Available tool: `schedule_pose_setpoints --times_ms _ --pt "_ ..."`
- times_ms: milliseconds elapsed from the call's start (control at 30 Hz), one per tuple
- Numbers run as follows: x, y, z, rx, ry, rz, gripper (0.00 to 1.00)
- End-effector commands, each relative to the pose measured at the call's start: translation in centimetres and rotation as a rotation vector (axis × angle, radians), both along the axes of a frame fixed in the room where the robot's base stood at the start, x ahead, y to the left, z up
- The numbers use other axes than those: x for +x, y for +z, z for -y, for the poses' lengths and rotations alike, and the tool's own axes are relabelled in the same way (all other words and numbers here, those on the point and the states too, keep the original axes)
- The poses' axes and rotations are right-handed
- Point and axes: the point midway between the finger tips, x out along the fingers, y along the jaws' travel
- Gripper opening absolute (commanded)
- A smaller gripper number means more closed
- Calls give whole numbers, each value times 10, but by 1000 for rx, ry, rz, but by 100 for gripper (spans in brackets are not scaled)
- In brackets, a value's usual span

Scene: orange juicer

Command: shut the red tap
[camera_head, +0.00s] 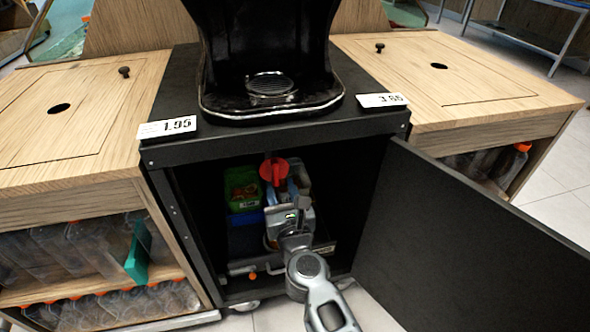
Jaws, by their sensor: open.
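The red tap (274,171) hangs near the top of the open black cabinet, under the juicer. My gripper (289,190) reaches into the cabinet from the front, just below and slightly right of the tap. It is open; the fingers are small and partly hidden by my wrist. I cannot tell whether a finger touches the tap. The tap's exact handle position is too small to tell.
The black cabinet door (470,240) stands open on the right. A green container (241,188) sits inside, left of the tap. The black juicer (265,45) stands on top. Wooden counters with bottles (110,250) flank the cabinet.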

Motion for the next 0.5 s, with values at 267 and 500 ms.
schedule_pose_setpoints --times_ms 267,500 --pt "29 -1 -9 10 -1 -1 40" --pt "61 -2 -18 7 0 -1 40"
